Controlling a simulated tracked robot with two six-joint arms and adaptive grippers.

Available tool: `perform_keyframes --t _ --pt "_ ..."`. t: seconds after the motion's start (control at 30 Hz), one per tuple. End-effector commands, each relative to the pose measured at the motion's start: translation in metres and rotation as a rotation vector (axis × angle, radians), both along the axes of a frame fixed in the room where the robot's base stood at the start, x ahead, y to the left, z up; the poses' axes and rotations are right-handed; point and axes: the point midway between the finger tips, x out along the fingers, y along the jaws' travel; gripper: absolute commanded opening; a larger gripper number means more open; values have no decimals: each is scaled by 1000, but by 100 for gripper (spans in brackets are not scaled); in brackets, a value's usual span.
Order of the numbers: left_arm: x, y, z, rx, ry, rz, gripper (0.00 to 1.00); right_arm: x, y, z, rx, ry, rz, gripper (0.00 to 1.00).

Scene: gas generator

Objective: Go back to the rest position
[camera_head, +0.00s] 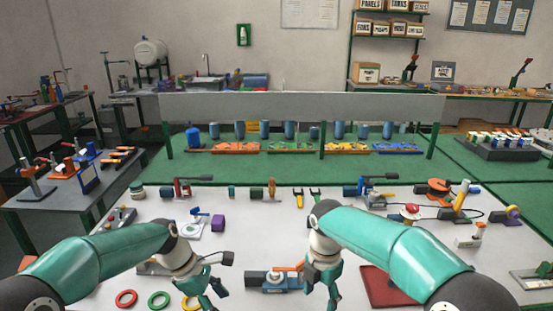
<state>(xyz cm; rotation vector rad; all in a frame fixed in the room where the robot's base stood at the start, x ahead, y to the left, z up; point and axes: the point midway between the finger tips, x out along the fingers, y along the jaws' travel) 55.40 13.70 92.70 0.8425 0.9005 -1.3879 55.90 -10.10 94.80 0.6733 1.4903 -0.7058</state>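My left gripper (203,297) hangs over the front left of the white worktable (120,232), its fingers spread and nothing seen between them. Red and green rings (158,300) lie to its left. My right gripper (322,292) points down near the front middle, its fingers apart and empty. A blue-and-grey device with an orange handle (272,280) lies on the table between the two grippers, close to the right one. A dark red square plate (388,287) lies right of the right gripper, partly hidden by my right arm.
Several valves, tools and small parts stand along the table's back, including a red-topped button (410,210) and a purple block (218,222). Behind is a green bench (290,171) with a grey panel and coloured bins. A side table (60,205) stands left.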

Motion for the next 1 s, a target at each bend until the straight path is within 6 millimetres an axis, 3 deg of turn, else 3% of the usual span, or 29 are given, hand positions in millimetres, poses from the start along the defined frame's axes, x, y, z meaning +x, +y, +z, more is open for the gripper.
perform_keyframes --t 0.17,0.37,0.53,0.7,0.8,0.9,1.0 --pt "-22 2 -33 1 93 -6 58 -19 -30 -38 -17 104 -44 62" --pt "-62 2 -83 7 203 -23 58 -59 -54 -94 -3 240 -102 62" --pt "-118 -1 -147 4 239 -126 58 -119 -63 -166 41 357 -319 62" --pt "-202 -9 -213 -25 137 -394 58 -209 -48 -235 75 457 -837 62" --pt "-243 -14 -235 -41 13 -590 58 -252 -34 -255 69 485 -1201 62" --pt "-271 -19 -244 -40 -141 -793 58 -280 -23 -264 56 482 -1559 62" --pt "-279 -21 -246 -13 -306 -978 58 -288 -18 -265 65 447 -1871 62"
